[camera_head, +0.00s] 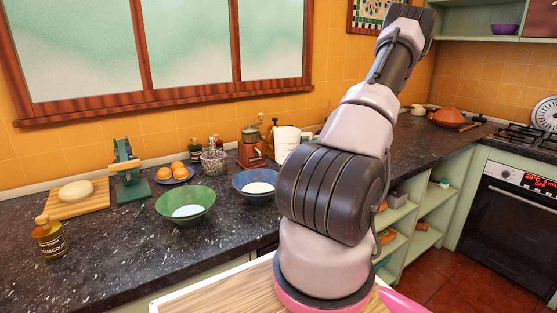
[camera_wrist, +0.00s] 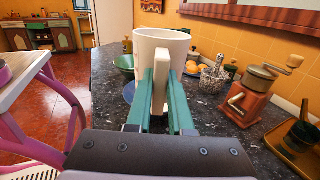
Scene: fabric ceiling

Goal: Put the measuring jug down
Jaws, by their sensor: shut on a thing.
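The white measuring jug (camera_wrist: 162,45) is upright in the wrist view, its open rim at the top. My gripper (camera_wrist: 160,82) has its two green fingers closed on the jug's handle. In the head view the jug (camera_head: 287,141) shows over the back part of the dark counter, right of the coffee grinder, partly covered by my arm. My fingers are mostly hidden there. The jug's base is hidden in both views, so I cannot tell whether it touches the counter.
A brown tagine (camera_head: 448,116) stands farther right.

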